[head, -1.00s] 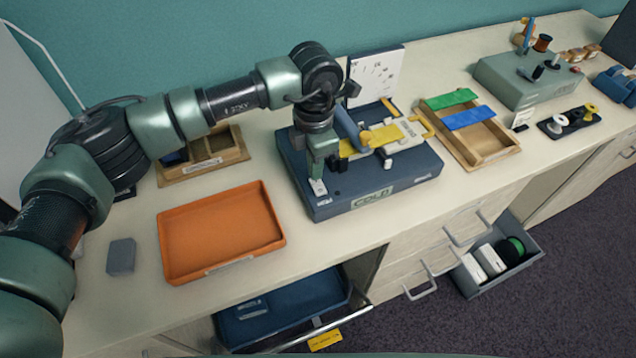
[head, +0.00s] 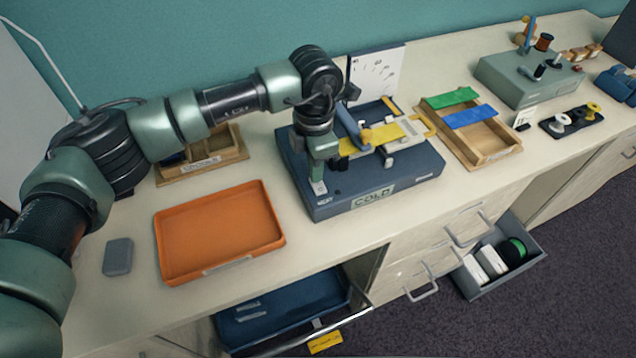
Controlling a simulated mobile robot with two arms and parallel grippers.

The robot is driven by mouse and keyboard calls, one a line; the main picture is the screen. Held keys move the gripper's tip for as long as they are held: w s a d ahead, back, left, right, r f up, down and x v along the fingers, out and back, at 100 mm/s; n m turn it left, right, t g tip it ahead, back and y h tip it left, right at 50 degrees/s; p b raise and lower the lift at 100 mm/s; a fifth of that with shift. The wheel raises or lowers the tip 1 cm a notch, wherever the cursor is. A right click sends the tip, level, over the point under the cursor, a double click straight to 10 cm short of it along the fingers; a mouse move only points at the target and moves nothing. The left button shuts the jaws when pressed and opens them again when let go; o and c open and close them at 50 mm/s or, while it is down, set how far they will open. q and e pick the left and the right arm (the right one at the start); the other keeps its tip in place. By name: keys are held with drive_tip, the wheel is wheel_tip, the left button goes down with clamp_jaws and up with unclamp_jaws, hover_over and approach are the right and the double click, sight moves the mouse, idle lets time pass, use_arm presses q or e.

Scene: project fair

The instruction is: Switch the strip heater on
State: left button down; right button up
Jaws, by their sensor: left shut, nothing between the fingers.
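The strip heater (head: 420,176) is a dark blue box on the counter. Its front plate (head: 373,197) reads COLD. A yellow strip (head: 385,134) lies across its top, with a blue arm and clamp parts around it. My left gripper (head: 319,187) points down at the front left corner of the heater's top. It is shut and empty, at or just above a small pale part there. A small dark knob (head: 338,190) sits just right of the fingertips. The fingers partly hide this corner, so I cannot tell a switch's position or whether they touch it. My right gripper is out of view.
An orange tray (head: 278,240) and a grey block (head: 118,257) lie left of the heater. Wooden trays stand behind my left arm and to the right (head: 505,154). A white dial board (head: 378,72) stands behind the heater. Two drawers below the counter are open.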

use_arm(q)
drive_tip(key=shift+f, duration=0.25)
drive_tip(key=shift+r+p, duration=1.1)
drive_tip(key=shift+r, duration=2.45)
drive_tip(key=shift+f, duration=0.1)
